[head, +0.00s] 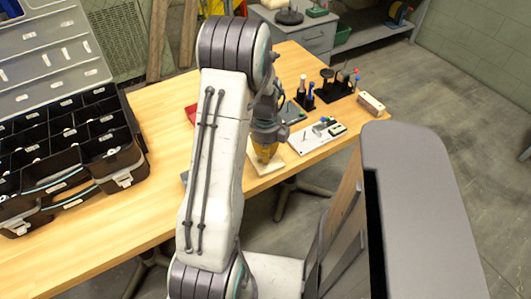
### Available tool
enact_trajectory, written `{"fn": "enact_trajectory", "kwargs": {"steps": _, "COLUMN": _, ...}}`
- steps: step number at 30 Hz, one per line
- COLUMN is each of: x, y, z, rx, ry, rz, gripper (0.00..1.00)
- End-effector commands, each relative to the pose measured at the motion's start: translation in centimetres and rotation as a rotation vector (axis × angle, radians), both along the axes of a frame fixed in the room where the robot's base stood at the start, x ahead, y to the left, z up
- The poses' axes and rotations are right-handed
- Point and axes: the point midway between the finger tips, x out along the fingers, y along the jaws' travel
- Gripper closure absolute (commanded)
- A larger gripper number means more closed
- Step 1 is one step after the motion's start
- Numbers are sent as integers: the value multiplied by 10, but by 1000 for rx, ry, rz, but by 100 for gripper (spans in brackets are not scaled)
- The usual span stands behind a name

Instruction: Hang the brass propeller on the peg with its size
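My gripper (266,147) points down over the right part of the wooden table, partly hidden behind my arm. Brass-yellow shapes show at its end; I cannot tell whether they are its fingers or the brass propeller. I cannot tell whether the gripper is open or shut. Just below it lies a pale flat block or board (262,168), partly hidden by my arm. A white board (315,138) with small upright parts and dark and green bits lies to the right of the gripper. Pegs and size marks are too small to make out.
A large open black case (62,150) with compartments fills the table's left. Black stands with upright tools (330,90) and a pale block (370,104) are at the back right. A red tray (191,113) is partly hidden by my arm. The table's middle left is clear.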

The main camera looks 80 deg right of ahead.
Motion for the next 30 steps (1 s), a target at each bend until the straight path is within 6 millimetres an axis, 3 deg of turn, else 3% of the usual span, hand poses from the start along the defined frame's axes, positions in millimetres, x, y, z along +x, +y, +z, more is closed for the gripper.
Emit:
{"fn": "enact_trajectory", "kwargs": {"steps": 2, "x": 0, "y": 0, "z": 0, "rx": -1, "ry": -1, "rz": 0, "gripper": 100}}
{"fn": "enact_trajectory", "kwargs": {"steps": 3, "x": 0, "y": 0, "z": 0, "rx": -1, "ry": -1, "rz": 0, "gripper": 80}}
{"fn": "enact_trajectory", "kwargs": {"steps": 10, "x": 0, "y": 0, "z": 0, "rx": 0, "ry": 0, "rz": 0, "gripper": 60}}
{"fn": "enact_trajectory", "kwargs": {"steps": 20, "x": 0, "y": 0, "z": 4, "rx": -1, "ry": 0, "rz": 0, "gripper": 60}}
{"fn": "enact_trajectory", "kwargs": {"steps": 30, "x": 0, "y": -2, "z": 53, "rx": -6, "ry": 0, "rz": 0, "gripper": 60}}
